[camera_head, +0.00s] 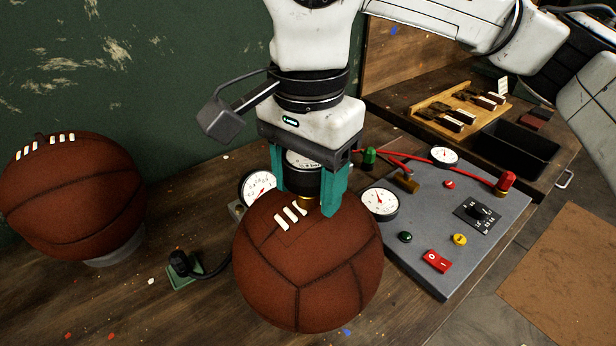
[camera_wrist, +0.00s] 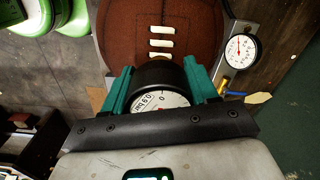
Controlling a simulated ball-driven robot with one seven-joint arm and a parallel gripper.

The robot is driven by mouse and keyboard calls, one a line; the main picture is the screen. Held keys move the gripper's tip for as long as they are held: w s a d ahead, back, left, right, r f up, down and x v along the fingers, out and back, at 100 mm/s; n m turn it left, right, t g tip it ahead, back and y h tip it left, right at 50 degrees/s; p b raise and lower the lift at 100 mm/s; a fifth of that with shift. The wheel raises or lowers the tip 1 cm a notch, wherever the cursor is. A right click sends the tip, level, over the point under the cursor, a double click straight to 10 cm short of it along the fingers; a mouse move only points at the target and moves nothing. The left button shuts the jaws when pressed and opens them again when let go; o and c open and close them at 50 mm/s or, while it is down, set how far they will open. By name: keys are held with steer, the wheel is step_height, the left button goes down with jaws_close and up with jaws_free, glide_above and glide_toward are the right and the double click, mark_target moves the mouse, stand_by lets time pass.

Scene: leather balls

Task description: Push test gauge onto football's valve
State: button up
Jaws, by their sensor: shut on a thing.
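The football (camera_head: 308,270) is a brown leather ball with white laces, standing on the bench in the middle of the head view. It also fills the top of the wrist view (camera_wrist: 120,40). My gripper (camera_head: 318,200) has teal fingers and is shut on the test gauge (camera_head: 304,178), a black round gauge with a white dial. The gauge also shows between the fingers in the wrist view (camera_wrist: 160,85). Its brass lower end is at the top of the football, right beside the laces. The valve is hidden, so I cannot tell whether the gauge is seated on it.
A second ball (camera_head: 75,200) stands on a round support at the left. A grey panel (camera_head: 425,225) with dials, knobs and a red switch (camera_head: 436,261) lies right of the football. Another dial (camera_head: 258,187) stands behind it. A black tray (camera_head: 517,147) is at the back right.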

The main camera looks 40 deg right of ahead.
steer(key=o, duration=1.1)
step_height(320, 180, up, 11)
steer(key=shift+f, duration=0.1)
